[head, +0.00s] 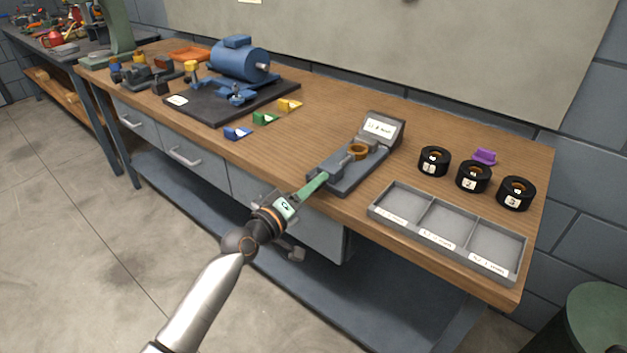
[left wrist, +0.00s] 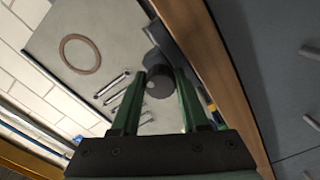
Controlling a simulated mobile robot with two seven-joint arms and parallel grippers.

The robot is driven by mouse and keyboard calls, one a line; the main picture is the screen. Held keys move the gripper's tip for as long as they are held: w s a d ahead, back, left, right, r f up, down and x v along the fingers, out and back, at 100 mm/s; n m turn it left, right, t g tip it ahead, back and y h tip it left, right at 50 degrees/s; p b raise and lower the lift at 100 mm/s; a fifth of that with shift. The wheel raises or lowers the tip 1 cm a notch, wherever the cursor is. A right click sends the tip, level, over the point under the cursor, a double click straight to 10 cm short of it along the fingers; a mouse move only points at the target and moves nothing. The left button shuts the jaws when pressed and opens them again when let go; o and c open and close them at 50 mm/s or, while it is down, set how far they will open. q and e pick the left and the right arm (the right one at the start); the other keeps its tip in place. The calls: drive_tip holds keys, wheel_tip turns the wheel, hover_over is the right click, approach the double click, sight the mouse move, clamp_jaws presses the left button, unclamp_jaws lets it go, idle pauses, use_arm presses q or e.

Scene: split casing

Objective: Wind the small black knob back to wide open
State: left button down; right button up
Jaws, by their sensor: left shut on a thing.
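My left gripper (head: 318,182) has green fingers and reaches the near end of a grey fixture (head: 350,178) on the bench front. In the left wrist view a small dark round knob (left wrist: 160,83) sits between the tips of the left gripper's fingers (left wrist: 160,90), which are shut on it. In the head view the fingers mostly hide the knob, so its turned position cannot be read. A brass-coloured ring (head: 358,151) sits on the fixture, in front of a tilted panel with a white label (head: 381,128). My right gripper is not in view.
Several black numbered rings, one of them here (head: 473,177), and a purple block (head: 484,157) stand right of the fixture. A grey three-compartment tray (head: 457,217) lies at the front right. A blue motor (head: 238,62) and small coloured blocks are to the left.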

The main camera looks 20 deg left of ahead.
use_arm(q)
drive_tip(key=shift+r+n+p, duration=0.1)
drive_tip(key=shift+n+p, duration=0.2)
drive_tip(key=shift+n, duration=1.2)
drive_tip(key=n+p, duration=0.1)
drive_tip(key=n, duration=0.1)
drive_tip(key=shift+n, duration=0.4)
drive_tip(key=shift+r+n+p, duration=0.1)
drive_tip(key=shift+n+p, duration=0.35)
drive_tip(key=shift+n, duration=0.75)
drive_tip(key=shift+n+p, duration=0.3)
drive_tip(key=shift+n, duration=0.9)
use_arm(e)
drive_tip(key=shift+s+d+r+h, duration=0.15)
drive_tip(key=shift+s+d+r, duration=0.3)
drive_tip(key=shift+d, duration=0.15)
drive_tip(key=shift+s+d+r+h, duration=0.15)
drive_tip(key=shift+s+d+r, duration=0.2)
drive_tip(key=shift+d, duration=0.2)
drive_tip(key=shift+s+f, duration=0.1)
